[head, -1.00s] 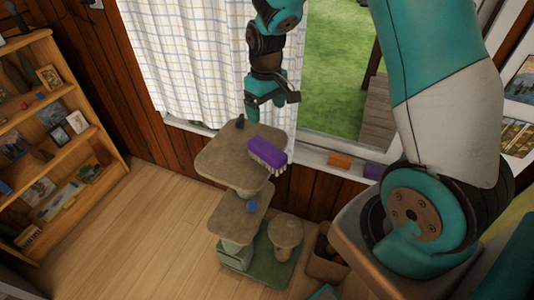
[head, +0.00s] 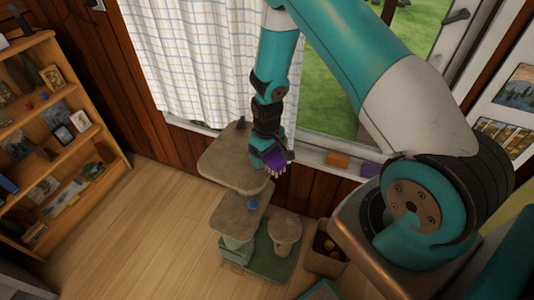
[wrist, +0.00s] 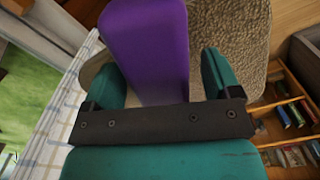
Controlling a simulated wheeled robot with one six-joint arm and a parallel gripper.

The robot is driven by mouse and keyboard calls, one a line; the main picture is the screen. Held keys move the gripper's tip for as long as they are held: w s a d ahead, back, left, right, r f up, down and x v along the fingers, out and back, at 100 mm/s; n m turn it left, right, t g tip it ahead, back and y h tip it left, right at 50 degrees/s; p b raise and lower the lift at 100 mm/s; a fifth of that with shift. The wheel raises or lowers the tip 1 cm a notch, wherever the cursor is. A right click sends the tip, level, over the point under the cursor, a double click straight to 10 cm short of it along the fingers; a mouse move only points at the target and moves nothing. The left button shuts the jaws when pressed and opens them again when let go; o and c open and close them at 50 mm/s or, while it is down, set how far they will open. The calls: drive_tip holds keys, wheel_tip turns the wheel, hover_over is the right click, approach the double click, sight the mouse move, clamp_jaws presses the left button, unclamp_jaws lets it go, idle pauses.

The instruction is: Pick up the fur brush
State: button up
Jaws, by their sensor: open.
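The fur brush is purple with pale bristles. In the head view the brush (head: 274,160) lies at the right edge of the cat tree's top platform (head: 225,165), mostly hidden by my gripper (head: 268,160). In the wrist view the purple brush (wrist: 146,50) runs from the top of the picture down between the two teal fingers of my gripper (wrist: 168,75). My gripper is open, with one finger on each side of the brush. A gap shows between the brush and the right finger. Contact on the left side is hard to tell.
A small dark object (head: 241,124) stands at the platform's back edge. A blue ball (head: 252,205) lies on the lower platform. The checked curtain (head: 190,60) and window are close behind. A bookshelf (head: 55,140) stands left, with clear wooden floor (head: 150,220) between.

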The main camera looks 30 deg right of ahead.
drive_tip(key=shift+f, duration=0.4)
drive_tip(key=shift+c, duration=0.2)
drive_tip(key=c, duration=1.1)
drive_tip(key=shift+r, duration=0.15)
wheel_tip(320, 180, up, 20)
drive_tip(key=b, duration=0.3)
